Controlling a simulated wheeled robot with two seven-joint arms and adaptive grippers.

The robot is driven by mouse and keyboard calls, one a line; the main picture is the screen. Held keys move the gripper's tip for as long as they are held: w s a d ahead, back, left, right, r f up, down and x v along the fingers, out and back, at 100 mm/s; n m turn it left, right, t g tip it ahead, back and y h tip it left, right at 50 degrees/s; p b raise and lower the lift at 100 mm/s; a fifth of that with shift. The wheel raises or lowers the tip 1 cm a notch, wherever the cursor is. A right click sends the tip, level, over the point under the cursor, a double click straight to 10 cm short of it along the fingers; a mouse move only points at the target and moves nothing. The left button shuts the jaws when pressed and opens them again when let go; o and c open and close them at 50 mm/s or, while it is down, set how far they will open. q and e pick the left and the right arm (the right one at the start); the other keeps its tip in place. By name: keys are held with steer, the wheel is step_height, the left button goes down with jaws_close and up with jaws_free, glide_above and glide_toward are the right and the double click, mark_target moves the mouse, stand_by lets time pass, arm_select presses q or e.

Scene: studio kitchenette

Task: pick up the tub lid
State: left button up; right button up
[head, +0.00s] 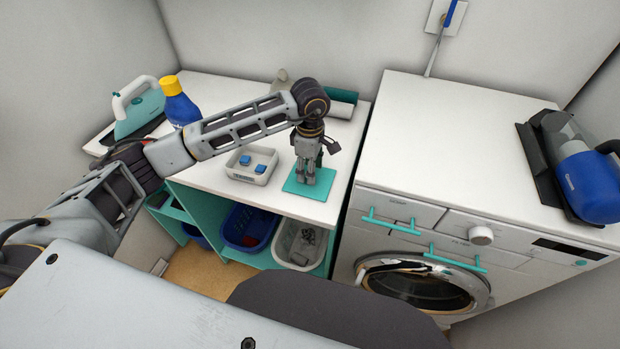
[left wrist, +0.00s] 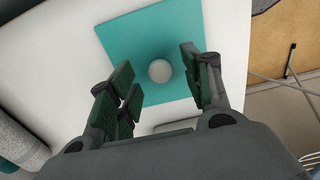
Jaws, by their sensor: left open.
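The tub lid (head: 325,189) is a flat teal square lying on the white counter near its front right edge. In the left wrist view the teal lid (left wrist: 130,38) has a round pale knob (left wrist: 160,71) in its middle. My left gripper (head: 305,180) points down over the lid. Its fingers (left wrist: 155,90) are open, apart from each other, with the knob showing between them and nothing held. I cannot tell the exact height of the fingertips over the lid. The white tub (head: 246,177), with two blue pieces inside, stands open just left of the lid. My right gripper is out of view.
A teal iron (head: 138,107) and a blue bottle with a yellow cap (head: 179,103) stand at the back left of the counter (head: 210,178). A teal and grey roll (head: 343,98) lies behind. Bins (head: 248,228) sit below. The washing machine (head: 460,150) stands to the right.

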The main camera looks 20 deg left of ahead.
arm_select(q)
steer(key=shift+f, duration=1.1)
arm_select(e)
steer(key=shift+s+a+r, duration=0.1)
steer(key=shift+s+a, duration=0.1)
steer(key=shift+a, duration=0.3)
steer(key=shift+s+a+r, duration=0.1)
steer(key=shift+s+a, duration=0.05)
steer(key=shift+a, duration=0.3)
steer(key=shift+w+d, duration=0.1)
